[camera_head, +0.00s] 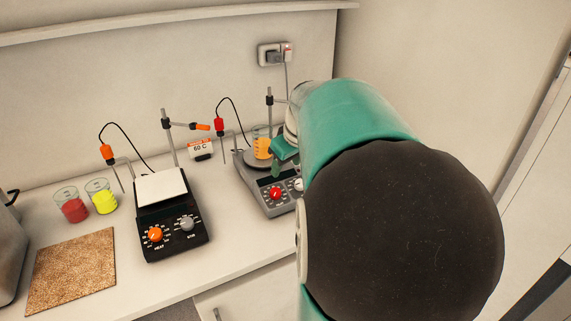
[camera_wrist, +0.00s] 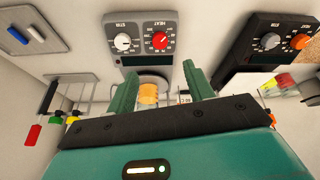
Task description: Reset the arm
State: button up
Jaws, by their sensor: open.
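My gripper shows in the wrist view (camera_wrist: 160,88) with its two green fingers spread apart. In that view, a beaker of orange liquid (camera_wrist: 148,93) shows between the fingers; I cannot tell whether they touch it. In the head view, the orange beaker (camera_head: 262,142) stands on the plate of the grey hotplate (camera_head: 267,190). A green part of my gripper (camera_head: 284,152) is just right of the beaker there. My green arm covers the right middle of the head view and hides most of the gripper.
A black hotplate (camera_head: 171,225) with a white top stands to the left. A beaker of red liquid (camera_head: 73,208) and one of yellow liquid (camera_head: 103,200) stand further left. A brown mat (camera_head: 72,272) lies in front of them. Stands with probes and cables rise behind both hotplates.

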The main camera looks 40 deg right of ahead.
jog(key=s+a+r, duration=0.1)
jog(key=s+a, duration=0.1)
jog(key=a, duration=0.7)
jog(key=s+a+r, duration=0.1)
jog(key=a, duration=0.9)
jog(key=s+a+f+t+y, duration=0.1)
jog(key=s+a+f, duration=0.2)
jog(key=s+a, duration=0.5)
jog(key=a, duration=0.3)
jog(key=shift+n, duration=0.4)
